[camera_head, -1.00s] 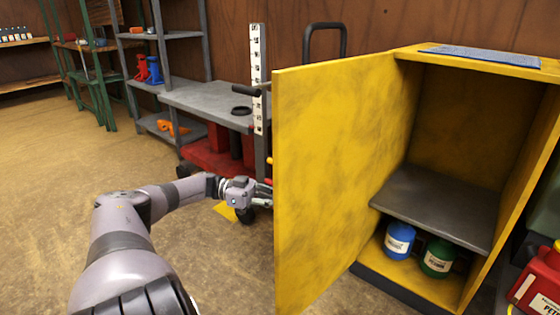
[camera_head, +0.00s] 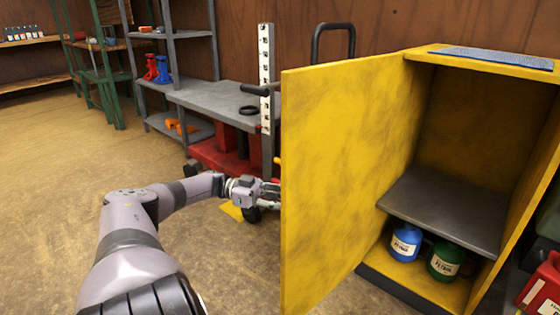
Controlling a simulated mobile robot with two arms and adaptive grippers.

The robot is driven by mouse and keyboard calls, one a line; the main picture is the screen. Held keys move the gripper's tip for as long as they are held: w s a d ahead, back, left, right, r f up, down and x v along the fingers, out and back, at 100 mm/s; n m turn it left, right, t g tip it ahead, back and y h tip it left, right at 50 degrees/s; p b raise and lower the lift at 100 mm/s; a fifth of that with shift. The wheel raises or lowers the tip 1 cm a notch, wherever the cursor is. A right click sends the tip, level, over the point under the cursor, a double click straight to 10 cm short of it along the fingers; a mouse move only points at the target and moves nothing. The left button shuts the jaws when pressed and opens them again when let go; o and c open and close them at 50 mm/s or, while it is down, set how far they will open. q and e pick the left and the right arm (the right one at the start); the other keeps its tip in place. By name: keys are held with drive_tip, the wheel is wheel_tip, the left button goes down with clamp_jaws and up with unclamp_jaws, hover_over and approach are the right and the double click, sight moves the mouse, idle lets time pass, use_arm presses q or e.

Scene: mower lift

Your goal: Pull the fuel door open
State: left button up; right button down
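The yellow fuel cabinet (camera_head: 424,285) stands at the right with its yellow fuel door (camera_head: 345,170) swung wide open toward the left. Inside are a dark shelf (camera_head: 445,210), a blue can (camera_head: 405,243) and a green can (camera_head: 444,262) on the floor of the cabinet. My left gripper (camera_head: 268,194) is at the left edge of the door, on its outer side. Its fingertips are partly hidden by the door, so I cannot tell whether it is open or shut on anything. My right gripper is not in view.
A grey bench (camera_head: 215,101) and a red wheeled base (camera_head: 222,157) stand behind my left gripper. A white slotted post (camera_head: 266,75) rises beside them. A red can (camera_head: 543,284) stands right of the cabinet. The floor (camera_head: 60,200) at the left is clear.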

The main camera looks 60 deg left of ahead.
use_arm(q)
drive_tip(key=v, duration=0.7)
drive_tip(key=shift+s+a, duration=0.15)
idle(0.6)
